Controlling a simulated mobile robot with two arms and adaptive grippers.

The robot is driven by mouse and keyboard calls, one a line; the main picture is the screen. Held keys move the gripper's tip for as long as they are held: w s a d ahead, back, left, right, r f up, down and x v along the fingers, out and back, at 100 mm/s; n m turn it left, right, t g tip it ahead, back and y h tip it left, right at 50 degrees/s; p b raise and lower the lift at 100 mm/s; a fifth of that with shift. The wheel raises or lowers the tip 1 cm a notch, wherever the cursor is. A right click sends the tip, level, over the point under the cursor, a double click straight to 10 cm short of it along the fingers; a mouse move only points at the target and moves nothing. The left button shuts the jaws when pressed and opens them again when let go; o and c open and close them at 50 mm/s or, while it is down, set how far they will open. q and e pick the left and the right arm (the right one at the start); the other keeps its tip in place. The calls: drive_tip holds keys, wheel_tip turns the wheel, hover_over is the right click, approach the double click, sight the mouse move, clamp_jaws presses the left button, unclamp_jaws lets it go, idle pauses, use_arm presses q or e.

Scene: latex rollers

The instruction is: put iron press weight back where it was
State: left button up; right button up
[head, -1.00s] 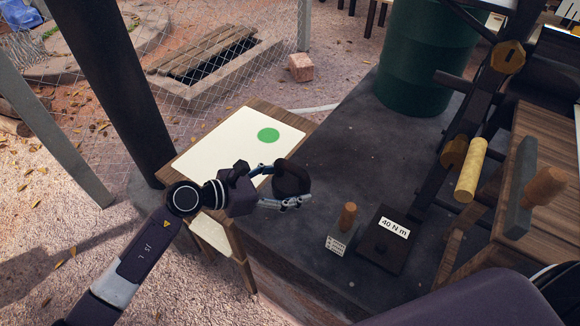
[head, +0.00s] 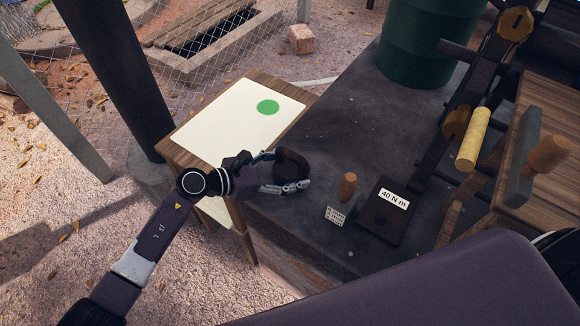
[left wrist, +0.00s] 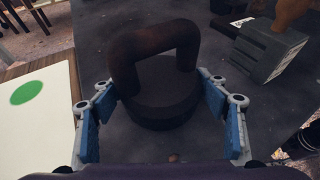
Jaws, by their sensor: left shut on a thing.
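The iron press weight (head: 291,166) is a dark round block with a loop handle on top. My left gripper (head: 281,172) is shut on it, one finger on each side of its round body. In the left wrist view the weight (left wrist: 163,95) stands upright between the blue finger pads of the gripper (left wrist: 160,120). It is over the dark stone slab (head: 330,130), near the small wooden table; I cannot tell whether it touches the slab. A white sheet with a green disc (head: 267,107) lies on that table. My right gripper is not in view.
A roller frame with a yellow roller (head: 473,140) is farther right. A green barrel (head: 425,45) stands at the back.

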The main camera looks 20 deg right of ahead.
use_arm(q)
drive_tip(key=shift+w+d+r, duration=0.1)
drive_tip(key=shift+w+r, duration=0.05)
drive_tip(key=shift+r, duration=0.1)
drive_tip(key=o, duration=2.1)
drive_tip(key=shift+s+f, duration=0.2)
drive_tip(key=shift+f, duration=0.1)
drive_tip(key=shift+c, duration=0.2)
drive_tip(key=shift+a+r, duration=0.1)
drive_tip(key=shift+a, duration=0.25)
drive_tip(key=b+v, duration=0.1)
drive_tip(key=v, duration=0.9)
drive_tip(key=shift+a, duration=0.4)
drive_tip(key=shift+s+a+r+b, duration=0.15)
drive_tip(key=shift+a+r+b, duration=0.15)
drive_tip(key=shift+a+r, duration=0.05)
